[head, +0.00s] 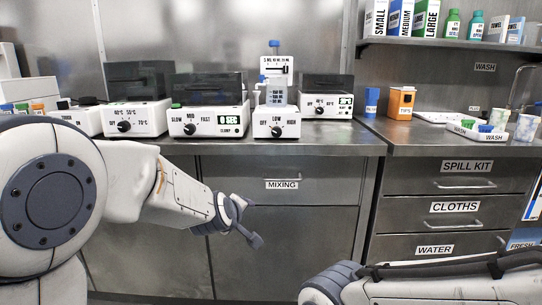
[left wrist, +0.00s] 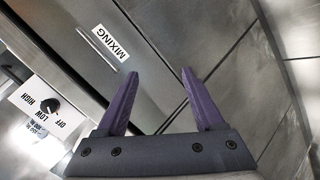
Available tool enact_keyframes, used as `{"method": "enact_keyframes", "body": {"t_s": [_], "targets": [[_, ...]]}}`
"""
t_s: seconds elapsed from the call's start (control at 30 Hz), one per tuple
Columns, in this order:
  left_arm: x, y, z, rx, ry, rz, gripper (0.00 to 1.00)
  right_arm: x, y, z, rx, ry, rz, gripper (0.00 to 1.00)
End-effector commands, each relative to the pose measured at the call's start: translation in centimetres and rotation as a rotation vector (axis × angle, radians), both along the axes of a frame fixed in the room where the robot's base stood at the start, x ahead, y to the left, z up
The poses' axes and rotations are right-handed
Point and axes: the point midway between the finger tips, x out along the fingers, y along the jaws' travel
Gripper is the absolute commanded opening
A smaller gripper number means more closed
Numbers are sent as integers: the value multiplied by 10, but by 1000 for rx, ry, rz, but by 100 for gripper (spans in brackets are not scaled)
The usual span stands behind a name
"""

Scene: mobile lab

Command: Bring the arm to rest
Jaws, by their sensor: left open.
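My left arm comes in from the left in the head view. Its gripper (head: 247,224) hangs in the air in front of the lower cabinet, below the counter edge. In the left wrist view the two purple fingers of the left gripper (left wrist: 159,76) stand apart with nothing between them. Part of my right arm (head: 430,287) lies across the bottom right of the head view. I see no fingers of the right gripper there.
The MIXING drawer (head: 300,197) is shut behind the left gripper. The counter above holds several devices, including a dial unit (head: 276,122) with LOW and HIGH marks. Drawers labelled SPILL KIT (head: 440,186), CLOTHS and WATER are on the right. A shelf (head: 450,42) holds boxes and bottles.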

Motion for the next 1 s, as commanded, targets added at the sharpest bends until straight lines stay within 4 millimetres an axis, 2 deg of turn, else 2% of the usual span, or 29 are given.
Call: {"method": "enact_keyframes", "body": {"t_s": [0.03, 0.1, 0.2, 0.4, 0.7, 0.73, 0.8, 1.0], "targets": [[-26, 19, -24, 115, 80, -69, 69, 0, 0, 0, 0, 0, 0, 0], [-58, 38, -51, 246, 178, -172, 69, 0, 0, 0, 0, 0, 0, 0], [-98, 57, -78, 373, 288, -293, 69, 0, 0, 0, 0, 0, 0, 0], [-158, 85, -110, 526, 443, -480, 69, 0, 0, 0, 0, 0, 0, 0], [-235, 114, -138, 656, 620, -715, 69, 0, 0, 0, 0, 0, 0, 0], [-241, 115, -138, 666, 632, -739, 69, 0, 0, 1, 0, 0, 0, 0], [-243, 97, -125, 677, 616, -788, 69, 0, 0, 8, 0, 0, 0, 0], [-261, 61, -102, 697, 607, -914, 69, 0, 0, 19, 0, 0, 0, 0]]}}
